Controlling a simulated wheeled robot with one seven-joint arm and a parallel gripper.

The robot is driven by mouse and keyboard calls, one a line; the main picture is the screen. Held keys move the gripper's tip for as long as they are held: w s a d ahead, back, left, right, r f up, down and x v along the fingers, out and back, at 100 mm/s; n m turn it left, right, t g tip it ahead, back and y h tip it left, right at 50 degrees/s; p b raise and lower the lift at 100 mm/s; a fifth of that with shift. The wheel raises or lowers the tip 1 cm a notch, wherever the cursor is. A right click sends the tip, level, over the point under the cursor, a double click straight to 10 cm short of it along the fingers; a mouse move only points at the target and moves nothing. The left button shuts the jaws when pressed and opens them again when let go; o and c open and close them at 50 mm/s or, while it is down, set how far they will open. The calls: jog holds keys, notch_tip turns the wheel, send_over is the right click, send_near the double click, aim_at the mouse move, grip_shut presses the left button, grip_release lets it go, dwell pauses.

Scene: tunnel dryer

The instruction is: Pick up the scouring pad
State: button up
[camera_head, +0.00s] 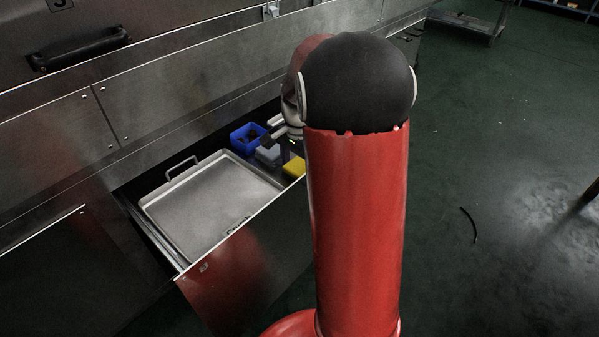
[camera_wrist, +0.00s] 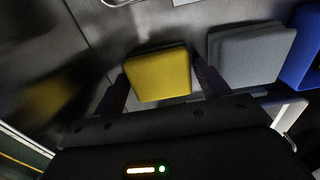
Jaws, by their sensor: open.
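A yellow pad (camera_head: 295,166) lies in the right part of the open drawer, partly hidden by my arm. In the wrist view, the yellow pad (camera_wrist: 160,72) sits between the two dark fingers of my gripper (camera_wrist: 160,88), one on each side. My gripper is open; I cannot tell whether the fingers touch the pad. A light grey pad (camera_head: 267,156) lies beside it; it also shows in the wrist view (camera_wrist: 250,52), right of the right finger. Which of the two is the scouring pad, the frames do not label. My gripper in the head view is mostly hidden.
A blue box (camera_head: 247,137) with dark contents stands behind the grey pad. A metal tray (camera_head: 178,211) with a handle fills the drawer's left part. The drawer front (camera_head: 250,268) and steel dryer wall (camera_head: 190,85) bound the space. Green floor at right is mostly clear.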

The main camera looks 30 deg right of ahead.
aim_at(300, 166)
jog(key=c, duration=0.7)
notch_tip(300, 166, up, 20)
jog(key=p, duration=0.4)
